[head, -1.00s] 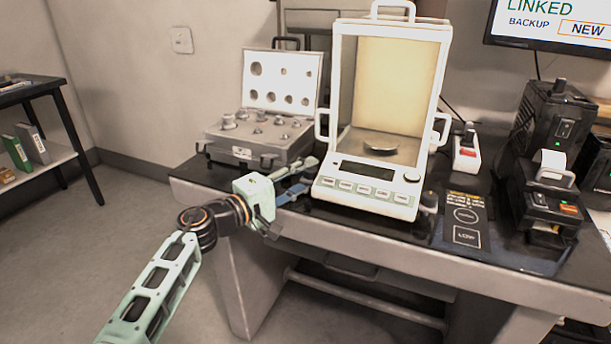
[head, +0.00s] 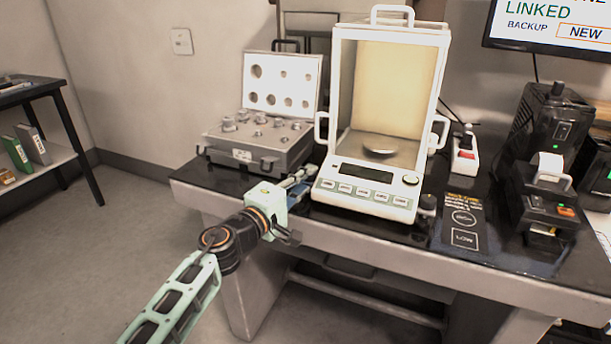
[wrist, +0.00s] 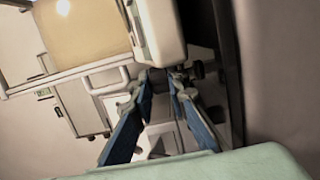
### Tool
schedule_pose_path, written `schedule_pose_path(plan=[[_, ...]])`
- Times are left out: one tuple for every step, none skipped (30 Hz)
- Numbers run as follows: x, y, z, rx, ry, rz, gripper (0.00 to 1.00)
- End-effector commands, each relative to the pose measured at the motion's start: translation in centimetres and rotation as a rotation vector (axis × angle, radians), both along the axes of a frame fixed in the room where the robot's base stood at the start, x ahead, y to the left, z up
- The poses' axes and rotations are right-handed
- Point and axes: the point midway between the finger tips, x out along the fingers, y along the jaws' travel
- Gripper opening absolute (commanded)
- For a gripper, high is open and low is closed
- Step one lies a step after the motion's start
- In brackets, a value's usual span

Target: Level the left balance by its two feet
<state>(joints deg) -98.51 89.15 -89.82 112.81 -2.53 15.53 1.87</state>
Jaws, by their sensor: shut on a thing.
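The left balance (head: 372,187) is a white unit with a glass draft shield, a round pan (head: 380,144) and a front panel with a dark display and a row of buttons. Its dark front-right foot (head: 428,203) stands clear at the corner. My gripper (head: 306,178) is at the balance's front-left corner, its blue fingers reaching in low. In the wrist view, my gripper (wrist: 160,84) is shut on a dark foot (wrist: 158,74) under the white body (wrist: 158,35). The foot is mostly hidden by the fingers. The display reading and level bubble cannot be made out.
An open case of weights (head: 258,140) stands left of the balance, close behind my gripper. A dark card (head: 462,225) lies right of the balance, with a black printer (head: 550,205) beyond. The floor left of the table (head: 480,270) is clear.

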Motion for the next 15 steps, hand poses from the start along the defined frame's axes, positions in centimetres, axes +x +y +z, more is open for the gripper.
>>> schedule_pose_path(plan=[[-0.03, -0.13, 0.23, 0.000, -0.002, 0.024, 0.00], [-0.05, -0.19, 0.22, -0.001, -0.002, 0.039, 0.00], [-0.05, -0.18, 0.21, -0.001, -0.002, 0.061, 0.00], [-0.07, -0.24, 0.20, -0.001, -0.002, 0.075, 0.00], [-0.07, -0.24, 0.19, -0.002, -0.001, 0.090, 0.00], [-0.07, -0.29, 0.18, -0.002, -0.001, 0.108, 0.00], [-0.07, -0.29, 0.18, -0.002, -0.001, 0.121, 0.00], [-0.08, -0.31, 0.18, -0.002, -0.001, 0.133, 0.00], [-0.08, -0.30, 0.17, -0.002, -0.001, 0.148, 0.00], [-0.09, -0.30, 0.17, -0.001, -0.002, 0.156, 0.00], [-0.10, -0.30, 0.17, -0.001, -0.001, 0.165, 0.00], [-0.13, -0.32, 0.17, -0.001, -0.001, 0.172, 0.00], [-0.12, -0.28, 0.16, -0.001, -0.001, 0.178, 0.00], [-0.13, -0.26, 0.16, -0.001, -0.001, 0.181, 0.00], [-0.13, -0.25, 0.16, 0.000, -0.001, 0.184, 0.00]])
